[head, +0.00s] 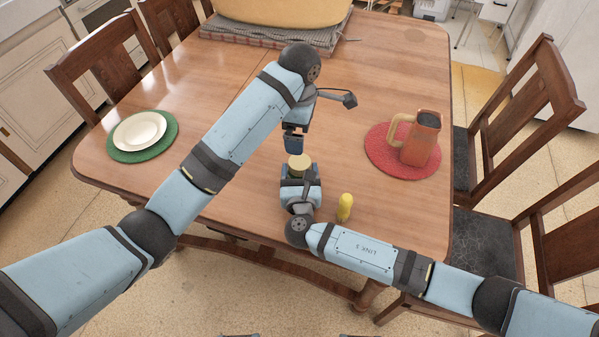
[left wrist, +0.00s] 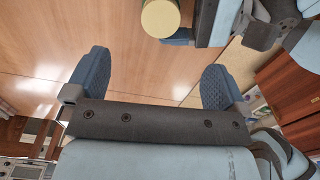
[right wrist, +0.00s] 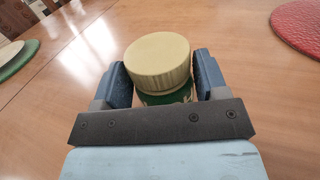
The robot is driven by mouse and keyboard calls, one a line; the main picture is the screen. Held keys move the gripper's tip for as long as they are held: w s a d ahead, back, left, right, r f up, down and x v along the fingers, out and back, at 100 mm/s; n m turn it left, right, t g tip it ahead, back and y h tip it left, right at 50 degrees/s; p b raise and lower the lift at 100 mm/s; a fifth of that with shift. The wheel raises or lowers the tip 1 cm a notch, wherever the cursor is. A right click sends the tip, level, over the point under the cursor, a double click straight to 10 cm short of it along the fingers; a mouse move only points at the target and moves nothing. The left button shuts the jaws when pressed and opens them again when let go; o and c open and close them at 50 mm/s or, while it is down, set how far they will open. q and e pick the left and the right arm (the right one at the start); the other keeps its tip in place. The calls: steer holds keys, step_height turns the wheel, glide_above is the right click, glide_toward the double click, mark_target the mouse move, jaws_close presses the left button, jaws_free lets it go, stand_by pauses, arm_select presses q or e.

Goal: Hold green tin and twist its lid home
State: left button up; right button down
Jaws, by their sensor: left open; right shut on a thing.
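The green tin (right wrist: 165,97) stands on the table between the fingers of my right gripper (right wrist: 160,80), which is shut on its sides. Its pale yellow lid (right wrist: 158,60) sits on top and also shows in the head view (head: 299,162) and at the top of the left wrist view (left wrist: 160,17). I cannot tell how tightly the lid sits. My left gripper (left wrist: 155,80) is open and empty, its fingers apart. In the head view, the left gripper (head: 295,143) is above and just behind the lid, apart from it. My right gripper hides most of the tin.
A red mug (head: 421,140) stands on a red round mat (head: 380,152) to the right. A yellow object (head: 345,206) is near the right arm. A white plate (head: 139,131) on a green mat (head: 165,142) is at left. A large yellow bowl (head: 280,10) is at the back.

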arm_select(q)
step_height(320, 180, up, 6)
steer(key=shift+f, duration=0.2)
arm_select(e)
steer(key=shift+c, duration=0.4)
jaws_free()
arm_select(q)
steer(key=shift+r, duration=0.2)
arm_select(e)
steer(key=s, duration=1.3)
steer(key=shift+s+d, duration=0.15)
steer(key=shift+s, duration=0.25)
